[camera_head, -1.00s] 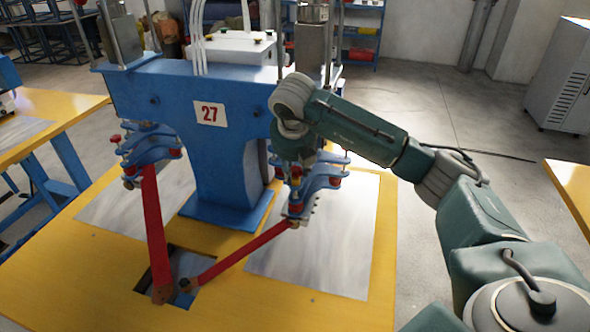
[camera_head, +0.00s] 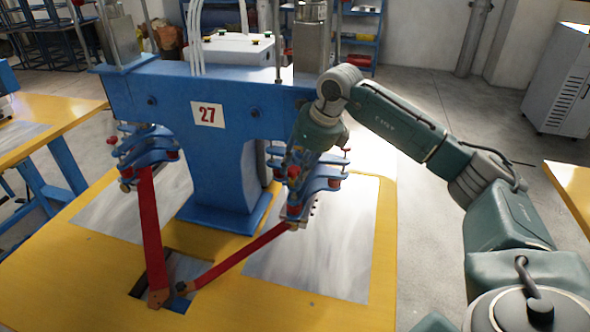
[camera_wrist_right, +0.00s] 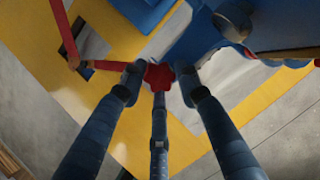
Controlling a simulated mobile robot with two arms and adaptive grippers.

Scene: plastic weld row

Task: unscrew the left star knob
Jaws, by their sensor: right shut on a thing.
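The blue weld machine (camera_head: 225,150) with sign 27 has two lower blue heads carrying red knobs. My right gripper (camera_head: 293,168) is at the right-hand head, with its fingers partly lost against the blue parts. In the right wrist view its dark fingers (camera_wrist_right: 160,82) are closed around a red star knob (camera_wrist_right: 159,75); the knob shows between the fingertips. A red knob (camera_head: 293,173) shows by the gripper in the head view, partly covered. Whether the held knob is the left one is hard to tell. My left gripper is not in view.
Two red bars (camera_head: 151,235) run from the heads down to an opening in the yellow table (camera_head: 60,275). Grey metal plates (camera_head: 325,240) lie on the table. Other red knobs (camera_head: 334,183) stand close beside my gripper. Open floor lies to the right.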

